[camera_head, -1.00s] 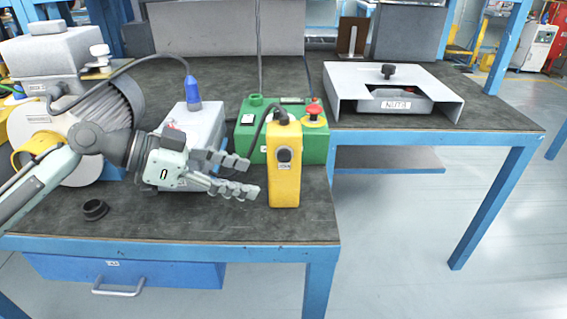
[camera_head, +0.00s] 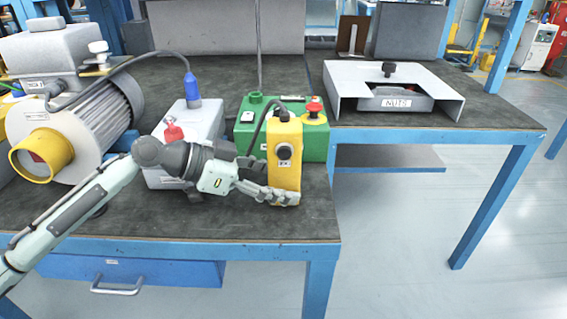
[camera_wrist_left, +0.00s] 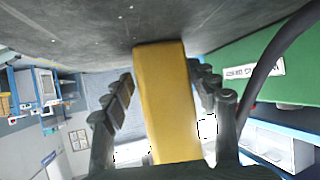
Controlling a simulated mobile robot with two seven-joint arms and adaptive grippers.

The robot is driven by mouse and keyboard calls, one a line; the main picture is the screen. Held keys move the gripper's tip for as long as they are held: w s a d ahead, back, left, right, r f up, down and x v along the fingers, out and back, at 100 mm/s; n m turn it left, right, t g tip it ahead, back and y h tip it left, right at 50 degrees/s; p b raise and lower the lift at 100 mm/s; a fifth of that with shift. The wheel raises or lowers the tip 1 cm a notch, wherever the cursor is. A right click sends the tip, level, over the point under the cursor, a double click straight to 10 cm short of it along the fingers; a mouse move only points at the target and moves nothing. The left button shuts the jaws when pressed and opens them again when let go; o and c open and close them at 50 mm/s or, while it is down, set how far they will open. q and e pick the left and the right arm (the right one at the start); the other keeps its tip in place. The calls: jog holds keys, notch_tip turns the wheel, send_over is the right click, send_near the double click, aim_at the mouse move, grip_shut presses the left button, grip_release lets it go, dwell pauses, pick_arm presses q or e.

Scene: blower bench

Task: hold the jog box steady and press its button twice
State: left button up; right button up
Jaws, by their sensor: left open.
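The jog box (camera_head: 285,172) is a yellow upright box on the dark bench top, with a black round button (camera_head: 284,152) on its front and a dark cable at its top. My left gripper (camera_head: 268,192) is at its lower part, with one finger across the front and the other hidden from the head camera. In the left wrist view the yellow box (camera_wrist_left: 166,105) stands between the two open fingers (camera_wrist_left: 165,85), with a narrow gap on each side. My right gripper is in no view.
A green control box (camera_head: 250,120) with a red knob (camera_head: 314,108) stands behind the jog box. A grey box with a blue plug (camera_head: 192,92) and a large motor blower (camera_head: 98,120) stand to the left. A grey NUTS tray (camera_head: 445,95) sits at the right. The front bench edge is near.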

pick_arm(q)
jog(key=c, duration=0.7)
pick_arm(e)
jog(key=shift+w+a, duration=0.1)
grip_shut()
pick_arm(q)
jog(key=shift+s+f, duration=0.1)
dwell(0.7)
